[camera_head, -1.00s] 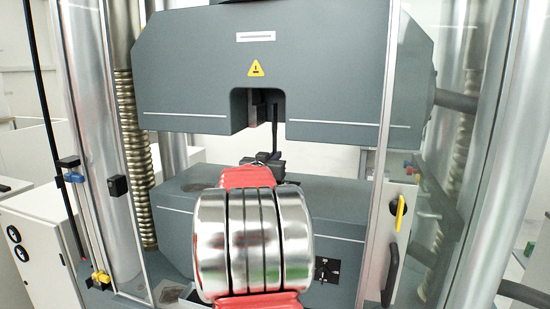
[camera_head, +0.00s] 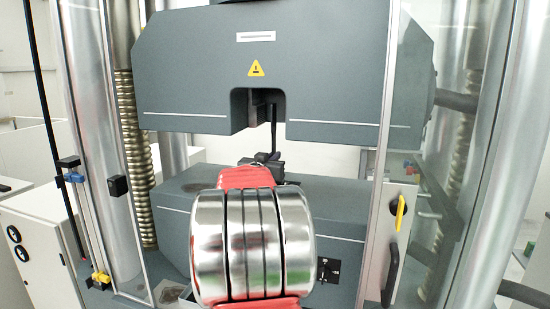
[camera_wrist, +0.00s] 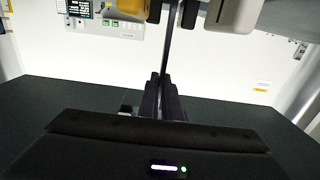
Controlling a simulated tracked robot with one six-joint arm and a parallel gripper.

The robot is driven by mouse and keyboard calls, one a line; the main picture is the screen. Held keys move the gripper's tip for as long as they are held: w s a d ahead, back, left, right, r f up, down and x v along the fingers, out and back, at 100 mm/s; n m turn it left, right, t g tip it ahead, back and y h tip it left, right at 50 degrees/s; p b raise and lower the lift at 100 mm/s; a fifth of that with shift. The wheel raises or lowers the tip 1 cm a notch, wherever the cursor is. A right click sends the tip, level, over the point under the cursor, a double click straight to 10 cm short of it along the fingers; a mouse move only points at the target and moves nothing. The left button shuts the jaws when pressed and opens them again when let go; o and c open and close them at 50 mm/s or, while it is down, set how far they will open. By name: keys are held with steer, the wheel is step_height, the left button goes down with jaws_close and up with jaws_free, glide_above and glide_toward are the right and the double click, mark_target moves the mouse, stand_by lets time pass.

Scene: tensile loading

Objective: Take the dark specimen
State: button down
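The dark specimen (camera_head: 274,128) is a thin upright bar in the notch under the upper crosshead. In the wrist view the specimen (camera_wrist: 167,45) runs up from my fingertips to between the machine's parts at the top edge. My gripper (camera_wrist: 162,78) has its two black fingers close together, one each side of the specimen's lower end, and looks shut on it. In the head view my gripper (camera_head: 262,161) is small and dark, partly hidden behind my arm's shiny and red wrist links.
The grey upper crosshead (camera_head: 265,60) hangs above and the grey lower block (camera_head: 335,215) lies below. Metal columns (camera_head: 98,150) and a screw (camera_head: 135,160) stand at the left. A clear door with a yellow handle (camera_head: 400,212) stands open at the right.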

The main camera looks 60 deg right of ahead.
steer(key=shift+s+a+r, duration=0.1)
steer(key=shift+s+a, duration=0.15)
steer(key=shift+a, duration=1.05)
steer(key=shift+s+a+r, duration=0.1)
steer(key=shift+s+a, duration=0.1)
steer(key=shift+a, duration=1.05)
stand_by(0.4)
steer(key=s+a, duration=0.3)
steer(key=a, duration=1.6)
steer(key=shift+a, duration=0.35)
stand_by(1.8)
steer(key=shift+f, duration=0.15)
